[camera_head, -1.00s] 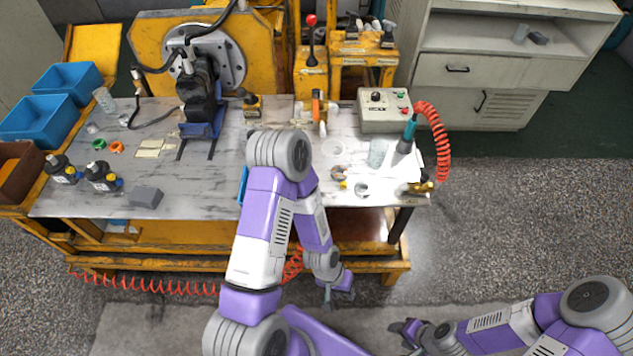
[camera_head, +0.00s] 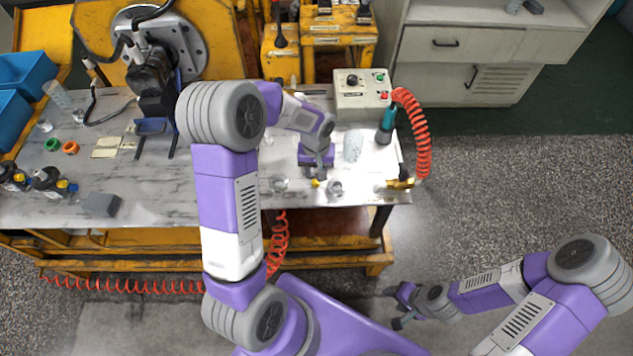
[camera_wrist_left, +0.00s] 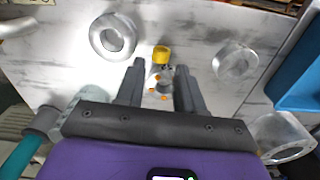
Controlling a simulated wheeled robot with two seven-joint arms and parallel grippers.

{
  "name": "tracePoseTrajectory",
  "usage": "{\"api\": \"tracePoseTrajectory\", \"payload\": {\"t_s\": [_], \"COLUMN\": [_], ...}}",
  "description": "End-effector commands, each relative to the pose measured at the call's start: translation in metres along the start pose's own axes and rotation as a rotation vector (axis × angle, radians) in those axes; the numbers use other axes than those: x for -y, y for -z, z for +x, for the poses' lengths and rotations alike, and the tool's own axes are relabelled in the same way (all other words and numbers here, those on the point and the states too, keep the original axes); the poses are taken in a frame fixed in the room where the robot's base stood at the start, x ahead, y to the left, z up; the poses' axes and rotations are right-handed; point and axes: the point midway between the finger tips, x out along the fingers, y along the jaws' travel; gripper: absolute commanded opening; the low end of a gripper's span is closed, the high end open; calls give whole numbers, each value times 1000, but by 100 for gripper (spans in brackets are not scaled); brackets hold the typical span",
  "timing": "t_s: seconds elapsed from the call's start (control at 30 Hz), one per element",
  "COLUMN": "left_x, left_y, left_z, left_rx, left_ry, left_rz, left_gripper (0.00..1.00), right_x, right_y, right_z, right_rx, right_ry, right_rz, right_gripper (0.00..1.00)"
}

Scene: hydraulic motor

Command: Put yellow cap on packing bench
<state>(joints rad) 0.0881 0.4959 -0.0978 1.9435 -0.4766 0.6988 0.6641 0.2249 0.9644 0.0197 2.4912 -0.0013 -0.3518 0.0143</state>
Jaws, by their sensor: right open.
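The small yellow cap (camera_wrist_left: 161,54) shows in the left wrist view, on the light bench top (camera_wrist_left: 62,45) just beyond and between my left fingertips. In the head view a small yellow spot (camera_head: 316,183) shows beside my left gripper (camera_head: 318,176), which points down over the right part of the bench (camera_head: 215,185). In the left wrist view my left gripper (camera_wrist_left: 160,72) is open with its two dark fingers apart, not touching the cap. A small grey piece with orange dots (camera_wrist_left: 165,88) lies between the fingers. My right gripper (camera_head: 400,306) is open and empty, low in front of the bench.
A clear cup (camera_head: 353,146), a control box (camera_head: 362,92), a teal tool (camera_head: 386,125) with a red coiled hose (camera_head: 424,135) and a brass fitting (camera_head: 397,184) are nearby.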

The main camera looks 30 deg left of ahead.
Motion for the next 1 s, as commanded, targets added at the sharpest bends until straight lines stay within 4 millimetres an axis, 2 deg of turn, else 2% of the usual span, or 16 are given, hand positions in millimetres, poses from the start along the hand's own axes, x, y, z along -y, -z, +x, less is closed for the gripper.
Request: {"api": "tracePoseTrajectory", "payload": {"t_s": [0.27, 0.53, 0.77, 1.0], "left_x": [2, 2, 2, 2], "left_y": [-1, 0, 0, 0], "left_z": [43, 46, 46, 46], "left_rx": [3, -1, 0, 0], "left_ry": [0, -1, -1, -1], "left_rz": [1, 0, 1, 1], "left_gripper": [37, 37, 2, 0], "right_x": [-7, -7, -7, -7], "right_y": [1, 1, 1, 1], "right_z": [18, 18, 18, 18], "right_rx": [-1, -1, -1, -1], "right_ry": [0, 0, 0, 0], "right_rz": [0, 0, 0, 0], "right_gripper": [52, 52, 52, 52]}}
